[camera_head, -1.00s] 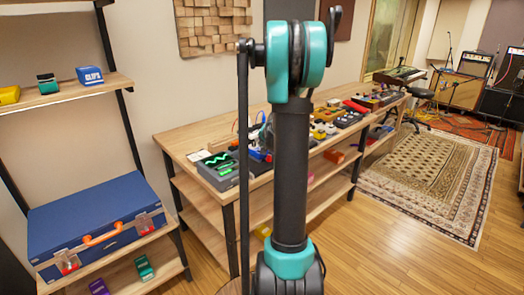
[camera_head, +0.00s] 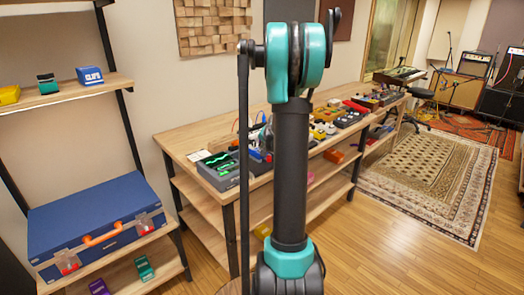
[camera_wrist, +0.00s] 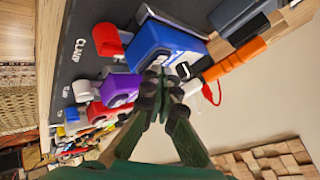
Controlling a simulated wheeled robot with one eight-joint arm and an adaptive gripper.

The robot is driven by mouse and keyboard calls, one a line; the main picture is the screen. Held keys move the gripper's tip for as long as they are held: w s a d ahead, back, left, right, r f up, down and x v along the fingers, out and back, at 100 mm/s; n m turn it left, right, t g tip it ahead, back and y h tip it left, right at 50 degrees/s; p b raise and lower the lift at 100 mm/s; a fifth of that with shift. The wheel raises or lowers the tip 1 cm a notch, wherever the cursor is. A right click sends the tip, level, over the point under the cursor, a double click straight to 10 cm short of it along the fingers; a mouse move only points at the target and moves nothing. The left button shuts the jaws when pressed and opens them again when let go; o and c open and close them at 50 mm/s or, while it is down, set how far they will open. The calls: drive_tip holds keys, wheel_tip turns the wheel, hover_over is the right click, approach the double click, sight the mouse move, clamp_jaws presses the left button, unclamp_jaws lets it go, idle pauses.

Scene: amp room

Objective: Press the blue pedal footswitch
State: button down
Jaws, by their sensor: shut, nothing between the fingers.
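A blue pedal (camera_wrist: 165,48) with a white label edge fills the upper middle of the wrist view. It sits on a dark pedal board (camera_wrist: 85,40) marked "CLAMP". My gripper (camera_wrist: 164,76) is shut and empty, with its fingertips close to the near side of the blue pedal. I cannot tell whether they touch it. The pedal's footswitch is not clearly visible. In the head view, a small blue patch beside my arm on the bench (camera_head: 222,136) appears to be this pedal. My arm hides most of that area and the gripper there.
A purple pedal (camera_wrist: 120,90) and a red piece (camera_wrist: 107,40) are left of the blue pedal. Several other pedals line the bench. A blue case (camera_head: 90,215) lies on the left shelf.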

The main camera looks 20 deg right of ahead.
drive_tip(key=shift+r, duration=0.9)
drive_tip(key=shift+r, duration=2.5)
